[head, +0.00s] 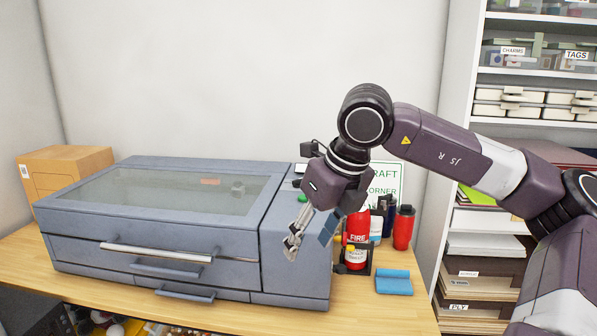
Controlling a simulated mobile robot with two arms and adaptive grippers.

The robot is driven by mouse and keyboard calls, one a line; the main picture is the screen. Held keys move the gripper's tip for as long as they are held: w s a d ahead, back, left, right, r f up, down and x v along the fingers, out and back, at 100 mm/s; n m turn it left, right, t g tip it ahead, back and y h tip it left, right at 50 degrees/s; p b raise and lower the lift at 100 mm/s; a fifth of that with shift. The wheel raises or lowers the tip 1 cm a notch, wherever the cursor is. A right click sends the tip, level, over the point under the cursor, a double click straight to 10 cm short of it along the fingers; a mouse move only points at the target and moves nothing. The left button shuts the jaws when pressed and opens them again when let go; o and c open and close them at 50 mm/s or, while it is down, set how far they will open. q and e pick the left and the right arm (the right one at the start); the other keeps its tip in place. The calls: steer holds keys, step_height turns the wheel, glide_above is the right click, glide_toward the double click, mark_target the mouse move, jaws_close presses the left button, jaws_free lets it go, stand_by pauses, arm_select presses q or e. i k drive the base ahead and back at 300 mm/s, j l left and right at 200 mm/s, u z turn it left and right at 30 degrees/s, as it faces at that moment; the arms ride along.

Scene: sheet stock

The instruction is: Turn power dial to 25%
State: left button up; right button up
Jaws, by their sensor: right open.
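The grey machine (150,218) with a glass lid stands on the wooden table. Its narrow right-hand section (285,262) has small controls on top, partly behind my right gripper. I cannot make out the power dial or its setting; the gripper and arm cover part of that panel. My right gripper (309,238) is open and empty, pointing down in front of this right section. I cannot tell whether it touches the machine. My left gripper is not in view.
A red fire extinguisher (357,232), several bottles including a red one (403,228), and a blue folded cloth (394,282) are right of the machine. A cardboard box (65,168) stands behind left. Shelves (530,75) rise at right.

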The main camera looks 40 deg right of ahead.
mark_target(296, 183)
steer(key=i+l, duration=0.4)
steer(key=l, duration=0.15)
steer(key=i+l, duration=0.75)
steer(key=l, duration=0.3)
